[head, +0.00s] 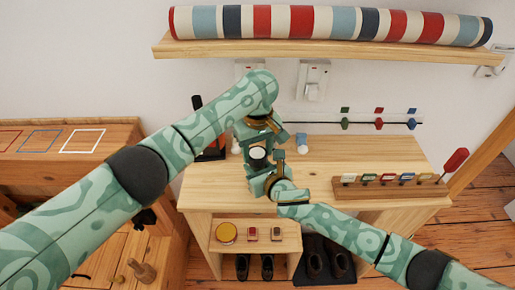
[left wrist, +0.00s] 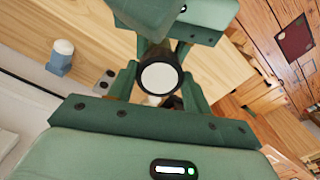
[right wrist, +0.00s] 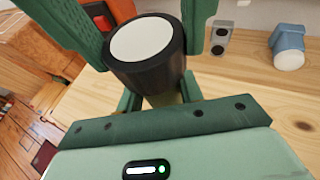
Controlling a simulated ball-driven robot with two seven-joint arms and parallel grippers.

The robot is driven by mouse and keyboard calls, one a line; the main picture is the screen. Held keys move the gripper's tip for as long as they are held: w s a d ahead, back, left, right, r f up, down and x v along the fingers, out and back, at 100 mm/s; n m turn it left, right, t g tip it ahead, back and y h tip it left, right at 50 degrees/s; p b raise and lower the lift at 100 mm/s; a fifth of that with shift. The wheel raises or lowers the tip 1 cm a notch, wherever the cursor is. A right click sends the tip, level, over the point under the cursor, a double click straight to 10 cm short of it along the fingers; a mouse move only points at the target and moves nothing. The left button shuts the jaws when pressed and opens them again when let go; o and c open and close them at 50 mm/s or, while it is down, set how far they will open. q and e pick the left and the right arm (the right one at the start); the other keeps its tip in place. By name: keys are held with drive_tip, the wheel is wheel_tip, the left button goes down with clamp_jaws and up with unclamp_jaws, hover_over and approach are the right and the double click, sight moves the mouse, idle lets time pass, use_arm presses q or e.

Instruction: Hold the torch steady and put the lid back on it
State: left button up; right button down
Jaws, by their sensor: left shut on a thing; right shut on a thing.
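My left gripper (head: 262,138) is shut on the lid from the far side. My right gripper (head: 267,172) is shut lower, on the torch, from the near side. The torch's olive-tan body (right wrist: 165,97) shows partly under the lid in the right wrist view. The lid hides the joint, so I cannot tell whether they touch.
A lower shelf (head: 255,246) holds a yellow disc. A striped roll (head: 330,22) lies on the wall shelf.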

use_arm(q)
drive_tip(key=m, duration=1.3)
drive_tip(key=shift+a, duration=0.1)
drive_tip(key=m, duration=1.2)
drive_tip(key=shift+w+m, duration=0.1)
drive_tip(key=shift+m, duration=0.2)
drive_tip(key=m, duration=0.6)
drive_tip(key=shift+w, duration=0.1)
drive_tip(key=m, duration=1.5)
drive_tip(key=shift+f, duration=0.1)
drive_tip(key=m, duration=0.6)
drive_tip(key=shift+m, duration=0.4)
drive_tip(key=o, duration=0.9)
drive_tip(key=shift+o, duration=0.2)
drive_tip(key=shift+d, duration=0.2)
